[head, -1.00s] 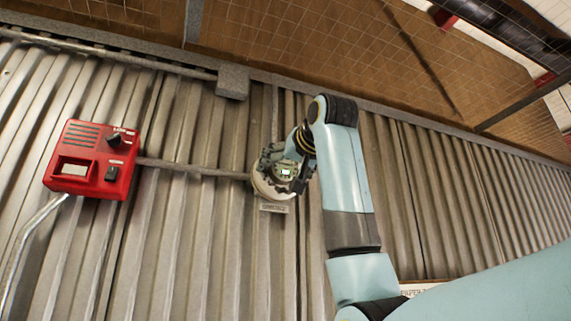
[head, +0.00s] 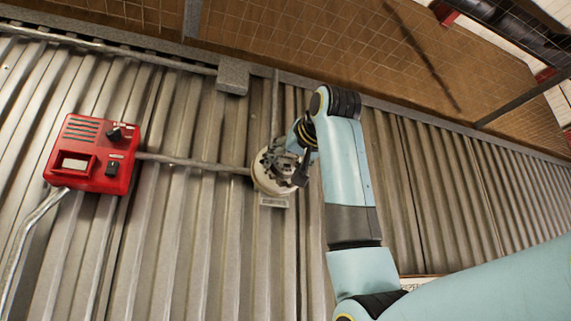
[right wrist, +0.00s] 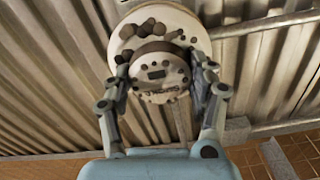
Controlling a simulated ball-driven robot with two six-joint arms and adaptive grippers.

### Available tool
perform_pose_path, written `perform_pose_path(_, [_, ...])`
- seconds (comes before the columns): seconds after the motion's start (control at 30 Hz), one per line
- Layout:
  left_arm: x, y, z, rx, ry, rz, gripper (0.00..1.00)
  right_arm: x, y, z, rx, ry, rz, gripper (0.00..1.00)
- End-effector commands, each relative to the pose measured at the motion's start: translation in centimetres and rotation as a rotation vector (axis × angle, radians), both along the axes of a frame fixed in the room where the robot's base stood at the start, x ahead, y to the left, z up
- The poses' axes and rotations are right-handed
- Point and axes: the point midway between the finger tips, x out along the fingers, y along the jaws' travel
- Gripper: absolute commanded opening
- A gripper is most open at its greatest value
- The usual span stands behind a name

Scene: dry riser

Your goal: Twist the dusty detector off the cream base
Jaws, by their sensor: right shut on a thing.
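The dusty detector (right wrist: 159,72) is a pale round disc with dark smudges and a small dark window on its face, seen in the right wrist view. It sits against the wider cream base (right wrist: 192,27), which carries dark brown blotches. In the head view the cream base (head: 263,180) is fixed to the corrugated wall, and the detector is mostly hidden by the gripper. My right gripper (right wrist: 161,82) is shut on the detector, one finger on each side of its rim. In the head view the right gripper (head: 284,164) reaches it from the right. My left gripper is not in view.
A red control box (head: 94,156) hangs on the wall at the left, with a conduit (head: 195,166) running to the base. A small label plate (head: 273,201) is just below the base. A grey junction box (head: 233,77) is above. Brown tiling lies beyond the wall's top edge.

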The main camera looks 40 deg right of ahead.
Motion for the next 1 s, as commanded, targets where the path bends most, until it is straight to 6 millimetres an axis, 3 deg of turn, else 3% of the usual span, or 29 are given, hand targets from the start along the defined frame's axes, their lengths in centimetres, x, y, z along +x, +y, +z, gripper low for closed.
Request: perform_pose_path(1.0, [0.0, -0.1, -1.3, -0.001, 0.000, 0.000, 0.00, -5.1, 1.2, 0.0, -0.001, -0.002, 0.001, 0.22])
